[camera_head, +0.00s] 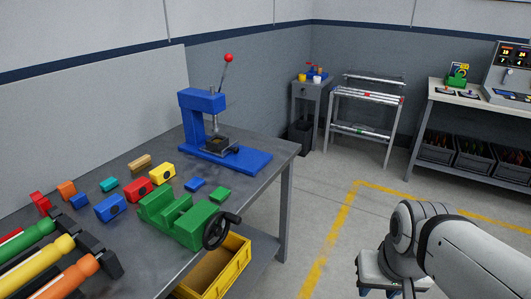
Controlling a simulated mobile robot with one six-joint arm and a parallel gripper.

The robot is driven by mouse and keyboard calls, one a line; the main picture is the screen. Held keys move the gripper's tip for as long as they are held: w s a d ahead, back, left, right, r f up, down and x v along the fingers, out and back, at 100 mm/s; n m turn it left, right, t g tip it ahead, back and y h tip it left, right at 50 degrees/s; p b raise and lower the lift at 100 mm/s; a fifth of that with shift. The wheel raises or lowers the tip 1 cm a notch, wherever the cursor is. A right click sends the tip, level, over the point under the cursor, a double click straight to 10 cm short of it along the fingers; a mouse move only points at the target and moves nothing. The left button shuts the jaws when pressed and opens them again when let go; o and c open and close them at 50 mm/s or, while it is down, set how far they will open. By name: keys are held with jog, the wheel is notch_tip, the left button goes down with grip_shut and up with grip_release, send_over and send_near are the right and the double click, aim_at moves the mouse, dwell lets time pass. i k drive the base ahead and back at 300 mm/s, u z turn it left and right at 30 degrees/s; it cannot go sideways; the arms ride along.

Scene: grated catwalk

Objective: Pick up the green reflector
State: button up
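A small flat green piece (220,194), which may be the green reflector, lies on the grey workbench (262,190). It sits just behind the green vise (185,219) and to the right of a small flat blue piece (194,185). It is too small to identify with certainty. My gripper (384,290) is at the lower right, over the floor and well apart from the workbench. Its end is cut off by the picture's bottom edge, so its fingers and anything between them cannot be made out.
A blue press (203,102) with a red-knobbed lever stands at the bench's back. Several coloured blocks and tool handles crowd the bench's left. A yellow bin (236,262) sits below the front edge. Open floor with yellow lines lies right; a rack (366,95) stands behind.

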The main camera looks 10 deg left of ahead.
aim_at(219, 195)
jog(key=u, duration=0.25)
jog(key=i, duration=1.4)
jog(key=u, duration=0.85)
jog(key=k, duration=0.85)
jog(key=u, duration=0.15)
jog(key=i, duration=0.9)
jog(key=z, duration=0.1)
